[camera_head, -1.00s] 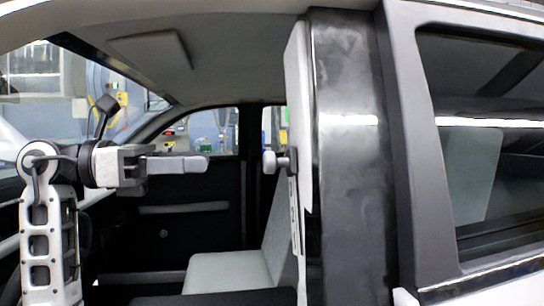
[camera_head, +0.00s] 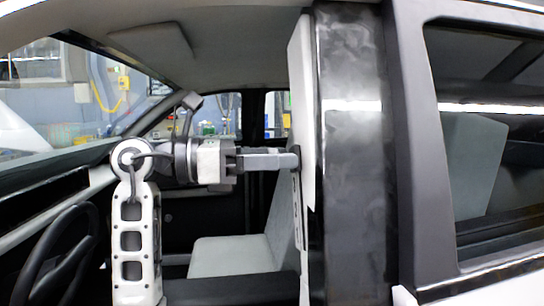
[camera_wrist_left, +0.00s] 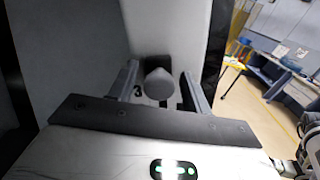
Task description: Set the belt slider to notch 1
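The belt slider's grey round knob (camera_wrist_left: 158,84) sits on the pale pillar trim, with a dark "3" marked just to its left in the left wrist view. My left gripper (camera_head: 293,160) reaches horizontally through the front door opening to the trim's edge. In the left wrist view its two fingers (camera_wrist_left: 163,88) are apart, one on each side of the knob, with small gaps showing. In the head view the fingertips hide the knob. Other notch marks cannot be read. My right gripper is in neither view.
The dark glossy door pillar (camera_head: 352,150) stands right beside the fingertips. A grey seat (camera_head: 235,255) is below the arm, and a steering wheel (camera_head: 62,255) is at the lower left. The roof lining (camera_head: 230,55) is above.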

